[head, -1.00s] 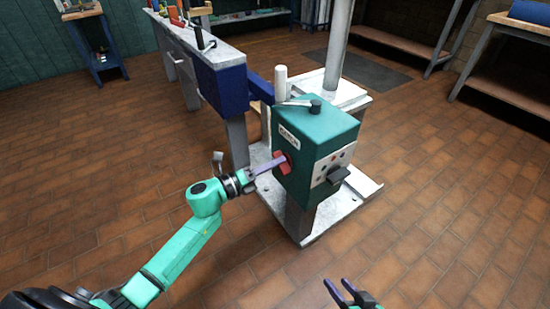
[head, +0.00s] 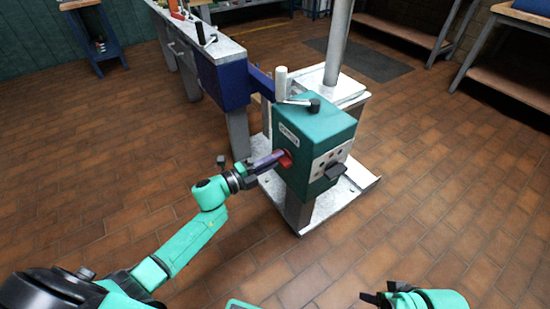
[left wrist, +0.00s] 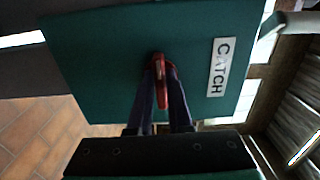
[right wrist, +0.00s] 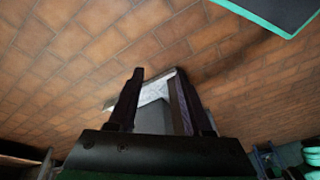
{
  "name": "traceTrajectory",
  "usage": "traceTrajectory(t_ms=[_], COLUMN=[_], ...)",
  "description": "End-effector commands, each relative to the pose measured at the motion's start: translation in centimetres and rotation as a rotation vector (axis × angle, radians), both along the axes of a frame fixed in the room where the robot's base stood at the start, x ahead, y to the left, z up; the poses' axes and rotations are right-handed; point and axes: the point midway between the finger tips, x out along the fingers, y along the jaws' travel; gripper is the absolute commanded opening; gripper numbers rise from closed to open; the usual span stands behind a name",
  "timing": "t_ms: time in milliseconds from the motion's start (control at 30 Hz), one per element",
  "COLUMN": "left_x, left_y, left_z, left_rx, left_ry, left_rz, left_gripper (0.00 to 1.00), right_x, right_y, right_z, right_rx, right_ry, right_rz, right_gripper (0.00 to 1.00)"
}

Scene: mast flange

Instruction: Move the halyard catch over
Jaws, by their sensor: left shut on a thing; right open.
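The red catch (head: 286,160) sits on the left face of a green box (head: 312,120). In the left wrist view the red catch (left wrist: 162,88) stands beside a white label reading CATCH (left wrist: 222,67). My left gripper (head: 277,160) is shut on the catch. Its two fingers (left wrist: 161,75) lie on either side of it and hide part of it. My right gripper (head: 368,297) is low in the head view, clear of the box. In the right wrist view it is open and empty (right wrist: 158,82), with floor and a pale base plate beyond it.
The box has a grey front panel (head: 330,163), a black ledge (head: 335,171) and a black-knobbed lever (head: 313,105) on top. A blue-ended bench (head: 222,80) stands behind left. Floor right is open.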

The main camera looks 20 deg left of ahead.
Motion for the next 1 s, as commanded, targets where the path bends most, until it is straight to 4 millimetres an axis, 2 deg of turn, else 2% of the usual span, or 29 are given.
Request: traceTrajectory(t_ms=[333, 367, 400, 433, 800, 1000], left_x=[0.0, 0.0, 0.0, 0.0, -0.2, -2.5], left_y=[0.1, 0.1, 0.1, 0.1, 0.2, 2.0], left_z=[-0.2, -0.2, -0.2, -0.1, -0.1, 0.0], left_rx=[-0.005, -0.005, -0.005, -0.004, -0.003, -0.001], left_ry=[0.007, 0.007, 0.007, 0.006, 0.004, 0.007], left_rz=[0.002, 0.002, 0.002, 0.002, 0.001, 0.001], left_gripper=[0.00, 0.21, 0.36, 0.47, 0.47, 0.47], right_x=[0.0, 0.0, 0.0, 0.0, -0.1, -1.0], right_y=[0.0, 0.0, 0.0, 0.0, -0.1, -1.2], right_z=[0.0, 0.0, 0.0, 0.0, 0.1, 1.5], right_rx=[-0.001, -0.001, -0.001, -0.001, -0.002, -0.033], right_ry=[0.002, 0.002, 0.002, 0.002, 0.004, 0.063], right_rz=[-0.001, -0.001, -0.001, -0.001, -0.001, -0.015], right_gripper=[0.50, 0.50, 0.50, 0.50, 0.50, 0.50])
